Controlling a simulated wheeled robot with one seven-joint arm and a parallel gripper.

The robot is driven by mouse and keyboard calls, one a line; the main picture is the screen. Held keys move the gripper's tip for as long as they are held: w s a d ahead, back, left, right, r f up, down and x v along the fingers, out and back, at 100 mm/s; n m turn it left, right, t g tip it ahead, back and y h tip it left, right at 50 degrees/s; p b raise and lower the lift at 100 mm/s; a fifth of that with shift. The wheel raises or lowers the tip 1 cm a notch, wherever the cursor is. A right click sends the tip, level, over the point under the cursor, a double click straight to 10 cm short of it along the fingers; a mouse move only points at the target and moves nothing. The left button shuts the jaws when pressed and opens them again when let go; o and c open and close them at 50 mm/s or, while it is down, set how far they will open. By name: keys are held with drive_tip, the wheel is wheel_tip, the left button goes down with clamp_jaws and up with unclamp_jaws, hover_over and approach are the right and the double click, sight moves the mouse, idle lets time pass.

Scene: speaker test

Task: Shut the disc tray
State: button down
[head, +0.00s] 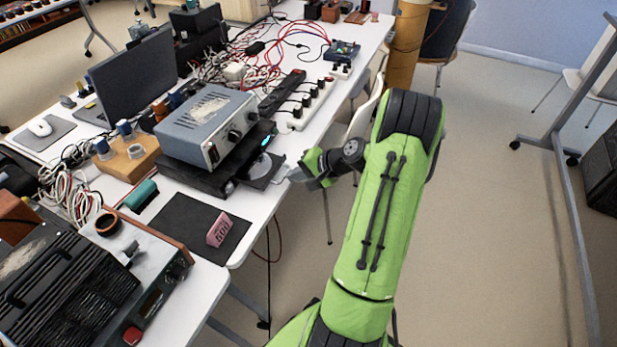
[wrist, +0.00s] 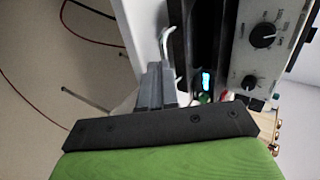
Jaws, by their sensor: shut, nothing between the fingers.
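The black disc player (head: 196,178) lies on the white table under a grey-blue instrument box. Its disc tray (head: 262,171) sticks out at the front, toward the table's right edge, with a dark disc on it. My gripper (head: 293,173) is shut and empty, just right of the tray's front end. I cannot tell whether it touches the tray. In the wrist view the closed fingers (wrist: 154,82) point toward the player's dark front (wrist: 203,45), which shows a lit blue display. The tray is hard to make out there, partly behind the fingers.
The grey-blue instrument box (head: 206,125) rests on the player. Power strips (head: 305,103) and tangled cables lie behind it. Open floor lies right of the table edge.

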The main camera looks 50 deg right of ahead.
sight(258, 167)
drive_tip(key=shift+w, duration=0.1)
drive_tip(key=w+a, duration=0.1)
drive_tip(key=w, duration=0.1)
drive_tip(key=w+a+p, duration=0.1)
drive_tip(key=w, duration=0.2)
drive_tip(key=w+a, duration=0.1)
drive_tip(key=w, duration=0.2)
drive_tip(key=shift+w+r, duration=0.1)
